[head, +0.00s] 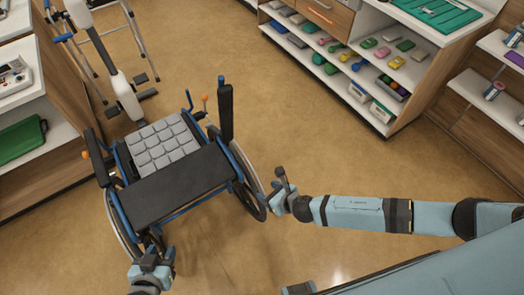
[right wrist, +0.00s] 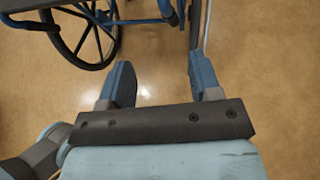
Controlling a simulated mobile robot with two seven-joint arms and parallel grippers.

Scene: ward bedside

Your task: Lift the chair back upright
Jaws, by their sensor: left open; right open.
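The chair is a wheelchair with a blue frame (head: 118,212), a grey padded cushion (head: 160,143) and a flat black panel (head: 180,186) on its near side. Large wheels show on both sides, and it appears to stand on them. Whether it leans is hard to tell. My left gripper (head: 152,259) is open at the near left corner, close to the frame; any contact cannot be made out. My right gripper (head: 281,181) is open beside the right wheel (head: 247,182). In the right wrist view its fingers (right wrist: 160,82) are apart with only floor between them, and part of the wheelchair (right wrist: 85,28) lies beyond.
Shelves with colourful small items (head: 365,65) stand at the back right. A cabinet with a green case (head: 22,140) is at the left. A walker-like metal frame (head: 125,50) stands behind the wheelchair. The floor (head: 310,130) to its right is open.

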